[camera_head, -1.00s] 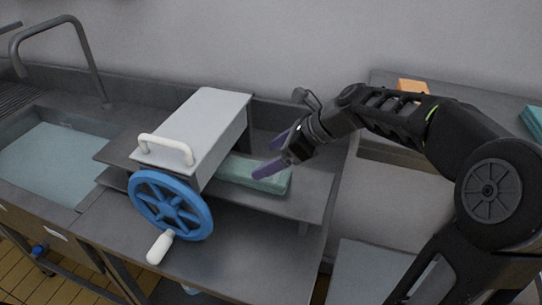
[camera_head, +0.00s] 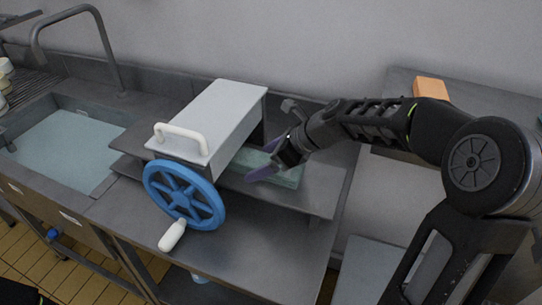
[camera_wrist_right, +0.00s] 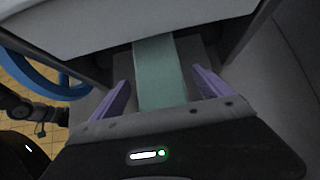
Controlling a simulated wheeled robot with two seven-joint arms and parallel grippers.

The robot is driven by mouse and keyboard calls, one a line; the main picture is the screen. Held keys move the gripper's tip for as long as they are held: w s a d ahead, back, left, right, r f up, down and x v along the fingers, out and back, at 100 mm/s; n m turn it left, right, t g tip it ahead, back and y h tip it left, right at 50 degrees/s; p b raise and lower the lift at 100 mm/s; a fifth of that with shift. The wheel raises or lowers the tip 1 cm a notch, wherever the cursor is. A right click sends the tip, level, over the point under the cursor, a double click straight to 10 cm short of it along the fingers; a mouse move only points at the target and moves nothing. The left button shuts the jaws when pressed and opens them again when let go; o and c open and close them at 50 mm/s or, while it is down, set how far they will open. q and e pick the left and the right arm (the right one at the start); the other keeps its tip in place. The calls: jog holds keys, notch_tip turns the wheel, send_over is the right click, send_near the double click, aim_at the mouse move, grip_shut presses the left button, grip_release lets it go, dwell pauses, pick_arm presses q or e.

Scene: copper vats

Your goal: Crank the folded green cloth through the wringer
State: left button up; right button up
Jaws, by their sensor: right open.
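The wringer (camera_head: 222,115) is a grey box with a white top handle, standing on the metal counter. Its blue crank wheel (camera_head: 184,195) with a white grip (camera_head: 172,235) faces the front. The folded green cloth (camera_head: 290,177) lies flat on the shelf at the wringer's right side, its left end at or under the housing. My right gripper (camera_head: 260,160) is open over the cloth, close to the wringer. In the right wrist view the cloth (camera_wrist_right: 160,75) lies between the two purple fingers, with a gap on each side. My left gripper is not in view.
A sink with water (camera_head: 65,150) and a curved faucet (camera_head: 90,45) are at the left. An orange block (camera_head: 431,88) sits on the counter at the back right. The counter front below the wheel (camera_head: 240,250) is clear.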

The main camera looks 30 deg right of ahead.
jog(key=shift+c, duration=0.4)
jog(key=c, duration=1.7)
